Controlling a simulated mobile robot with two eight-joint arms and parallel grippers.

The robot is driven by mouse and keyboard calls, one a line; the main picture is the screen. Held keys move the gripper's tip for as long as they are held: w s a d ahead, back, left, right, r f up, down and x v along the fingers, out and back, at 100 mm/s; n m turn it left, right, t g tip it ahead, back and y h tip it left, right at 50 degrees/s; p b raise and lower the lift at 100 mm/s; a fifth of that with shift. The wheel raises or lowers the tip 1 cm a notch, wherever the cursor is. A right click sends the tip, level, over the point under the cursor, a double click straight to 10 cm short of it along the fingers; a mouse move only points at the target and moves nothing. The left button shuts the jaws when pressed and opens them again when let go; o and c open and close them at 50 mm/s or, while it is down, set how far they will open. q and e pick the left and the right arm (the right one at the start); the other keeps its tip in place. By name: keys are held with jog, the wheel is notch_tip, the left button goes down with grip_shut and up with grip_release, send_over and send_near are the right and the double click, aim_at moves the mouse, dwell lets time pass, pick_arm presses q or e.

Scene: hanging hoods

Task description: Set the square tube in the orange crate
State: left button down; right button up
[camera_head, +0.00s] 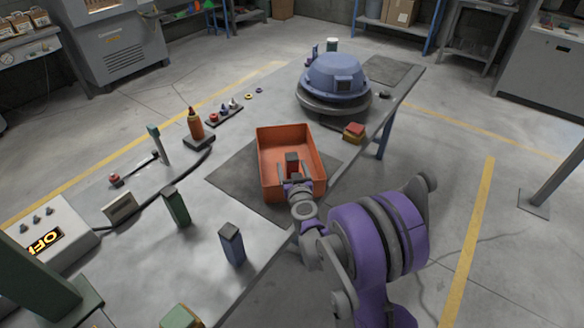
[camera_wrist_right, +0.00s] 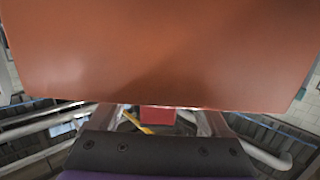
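The orange crate (camera_head: 266,165) stands on a dark mat on the bench. A square tube (camera_head: 292,158), dark on top and red below, is inside the crate and looks upright. My right gripper (camera_head: 293,174) reaches over the crate's near wall. Its fingers are open on both sides of the tube, with gaps showing. In the right wrist view the open fingers (camera_wrist_right: 162,116) flank a small red face of the tube (camera_wrist_right: 158,119); an orange crate surface (camera_wrist_right: 160,55) fills the upper part. The tube's lower end is hidden. My left gripper is not in view.
A green post (camera_head: 176,207) and a blue post (camera_head: 232,244) stand on the bench left of the crate. A purple-blue hood (camera_head: 335,78) stands behind it. Red and yellow blocks (camera_head: 354,132) lie right of it. An orange bottle (camera_head: 196,126) stands behind left.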

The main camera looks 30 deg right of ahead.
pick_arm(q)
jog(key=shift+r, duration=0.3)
pick_arm(e)
jog(key=shift+r, duration=0.25)
pick_arm(q)
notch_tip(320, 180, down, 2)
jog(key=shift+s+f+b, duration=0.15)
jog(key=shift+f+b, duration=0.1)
jog(key=shift+b, duration=0.65)
pick_arm(e)
jog(key=v, duration=1.2)
